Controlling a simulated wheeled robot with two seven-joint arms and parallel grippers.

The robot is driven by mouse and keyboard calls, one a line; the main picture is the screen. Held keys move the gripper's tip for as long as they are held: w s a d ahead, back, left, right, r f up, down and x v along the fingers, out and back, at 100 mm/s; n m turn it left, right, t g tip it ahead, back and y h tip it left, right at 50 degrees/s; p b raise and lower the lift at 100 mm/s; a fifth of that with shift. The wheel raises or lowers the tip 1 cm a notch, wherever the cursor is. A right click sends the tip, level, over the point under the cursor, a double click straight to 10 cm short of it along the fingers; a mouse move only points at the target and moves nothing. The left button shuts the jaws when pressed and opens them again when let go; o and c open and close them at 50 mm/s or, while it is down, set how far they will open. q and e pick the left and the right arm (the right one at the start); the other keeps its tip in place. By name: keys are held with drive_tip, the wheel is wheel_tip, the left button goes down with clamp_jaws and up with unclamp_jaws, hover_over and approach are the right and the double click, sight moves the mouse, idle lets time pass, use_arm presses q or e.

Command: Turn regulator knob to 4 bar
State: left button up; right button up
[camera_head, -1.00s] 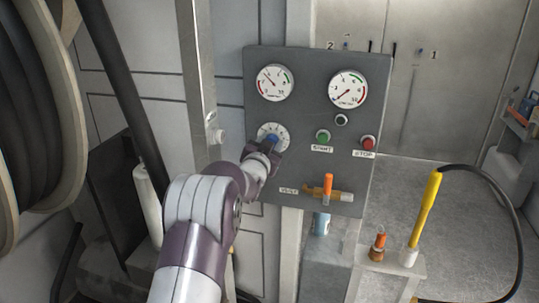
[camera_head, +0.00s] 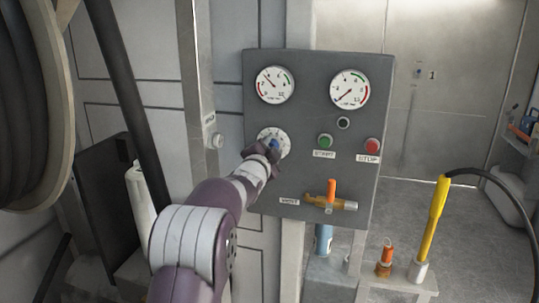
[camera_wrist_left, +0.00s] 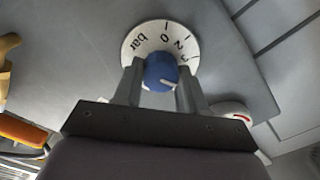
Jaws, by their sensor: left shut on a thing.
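The blue regulator knob (camera_head: 274,144) sits at the centre of a white dial (camera_head: 284,134) on the grey control panel (camera_head: 300,100). My left gripper (camera_head: 268,149) is shut on the knob. In the left wrist view the two fingers flank the blue knob (camera_wrist_left: 161,70) on opposite sides. A white mark on the knob points low and to the right in that view. My right gripper is not in view.
Two round gauges, left (camera_head: 275,85) and right (camera_head: 349,90), sit above the knob. A green button (camera_head: 325,141), a red button (camera_head: 372,146) and an orange-handled valve (camera_head: 332,192) share the panel. A yellow-handled tool (camera_head: 435,217) with a black hose stands at right.

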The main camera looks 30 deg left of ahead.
use_arm(q)
drive_tip(key=shift+r, duration=0.35)
drive_tip(key=o, duration=1.1)
drive_tip(key=shift+c, duration=0.2)
drive_tip(key=shift+d+f, duration=0.15)
drive_tip(key=v, duration=1.2)
drive_tip(key=shift+s+b, duration=0.35)
drive_tip(key=shift+b, duration=0.1)
drive_tip(key=shift+f, duration=0.1)
